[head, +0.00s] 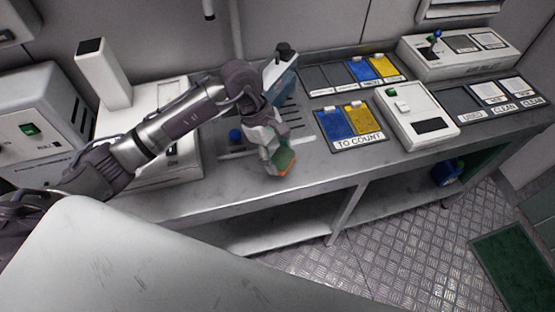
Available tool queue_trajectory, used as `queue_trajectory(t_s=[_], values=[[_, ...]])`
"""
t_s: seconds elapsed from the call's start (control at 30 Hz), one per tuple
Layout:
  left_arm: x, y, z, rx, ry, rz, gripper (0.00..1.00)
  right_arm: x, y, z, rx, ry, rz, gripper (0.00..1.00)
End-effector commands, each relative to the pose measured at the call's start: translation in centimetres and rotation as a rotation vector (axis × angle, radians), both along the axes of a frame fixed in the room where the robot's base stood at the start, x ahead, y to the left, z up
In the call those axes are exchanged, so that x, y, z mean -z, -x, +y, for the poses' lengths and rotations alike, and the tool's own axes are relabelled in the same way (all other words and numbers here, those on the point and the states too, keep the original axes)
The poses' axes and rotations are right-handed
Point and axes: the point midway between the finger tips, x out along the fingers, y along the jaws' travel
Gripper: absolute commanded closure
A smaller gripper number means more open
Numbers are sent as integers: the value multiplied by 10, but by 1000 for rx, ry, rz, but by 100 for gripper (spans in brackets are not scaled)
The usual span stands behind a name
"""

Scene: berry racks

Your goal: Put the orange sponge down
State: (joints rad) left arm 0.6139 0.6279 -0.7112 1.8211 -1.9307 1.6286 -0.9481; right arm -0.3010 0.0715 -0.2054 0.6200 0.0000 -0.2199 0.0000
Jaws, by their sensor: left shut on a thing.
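The orange sponge (285,168) shows a green face and an orange edge in the head view. My left gripper (274,158) is shut on it near the front edge of the grey counter (240,189). The fingers hide part of the sponge. I cannot tell whether the sponge touches the counter top. My right gripper is not in view.
Right of the sponge lies a "TO COUNT" mat (357,142) with blue and yellow pads. A white device with a dark screen (416,115) stands beyond it. A white machine (150,130) stands left. The counter's front strip looks clear.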

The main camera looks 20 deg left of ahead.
Motion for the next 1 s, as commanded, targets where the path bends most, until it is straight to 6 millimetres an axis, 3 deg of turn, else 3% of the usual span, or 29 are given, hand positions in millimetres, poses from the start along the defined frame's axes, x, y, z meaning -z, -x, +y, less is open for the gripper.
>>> queue_trajectory(t_s=[0.2, 0.47, 0.83, 0.87, 1.0], values=[[10, -6, 7, 0, 1, 1, 71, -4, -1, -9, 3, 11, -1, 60], [44, -6, 6, 0, 2, 3, 71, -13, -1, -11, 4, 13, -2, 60], [50, -7, 7, 1, 0, -1, 71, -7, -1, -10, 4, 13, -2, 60], [50, -7, 7, 1, 0, -1, 37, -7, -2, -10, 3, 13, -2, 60], [48, -6, 7, 1, 0, 0, 14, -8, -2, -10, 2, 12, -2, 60]])
